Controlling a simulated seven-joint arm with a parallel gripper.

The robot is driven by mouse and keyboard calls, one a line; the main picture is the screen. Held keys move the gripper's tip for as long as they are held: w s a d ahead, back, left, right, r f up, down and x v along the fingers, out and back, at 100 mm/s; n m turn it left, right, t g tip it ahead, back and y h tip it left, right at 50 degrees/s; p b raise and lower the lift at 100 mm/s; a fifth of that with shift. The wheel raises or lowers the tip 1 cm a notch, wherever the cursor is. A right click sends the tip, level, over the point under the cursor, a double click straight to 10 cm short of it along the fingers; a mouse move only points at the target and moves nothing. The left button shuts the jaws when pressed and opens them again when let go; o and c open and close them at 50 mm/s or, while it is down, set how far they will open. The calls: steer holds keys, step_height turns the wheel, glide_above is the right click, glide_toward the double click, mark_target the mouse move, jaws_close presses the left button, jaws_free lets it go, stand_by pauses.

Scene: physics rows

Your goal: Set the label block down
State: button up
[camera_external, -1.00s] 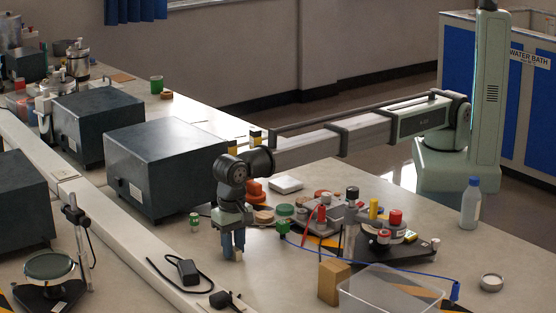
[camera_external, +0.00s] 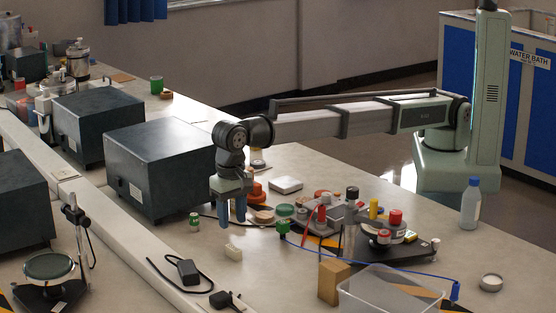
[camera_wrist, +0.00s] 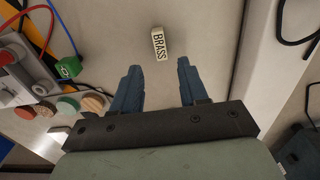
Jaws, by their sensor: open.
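The label block (camera_external: 233,251) is a small cream block lying on the bench top. In the wrist view the label block (camera_wrist: 159,44) shows the word BRASS on its upper face. My gripper (camera_external: 232,222) is above and slightly behind it in the external view, apart from it. In the wrist view my gripper (camera_wrist: 156,70) has its two blue fingers spread, with nothing between them. The block lies beyond the fingertips, clear of both.
Round discs and an apparatus with a red lead (camera_external: 320,218) stand right of the gripper. A dark grey box (camera_external: 160,165) stands close on its left. A black cable with an adapter (camera_external: 188,271) lies in front left. A clear tub (camera_external: 390,290) stands front right. Bare bench surrounds the block.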

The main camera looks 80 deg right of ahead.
steer(key=shift+r, duration=1.85)
steer(key=shift+w, duration=0.1)
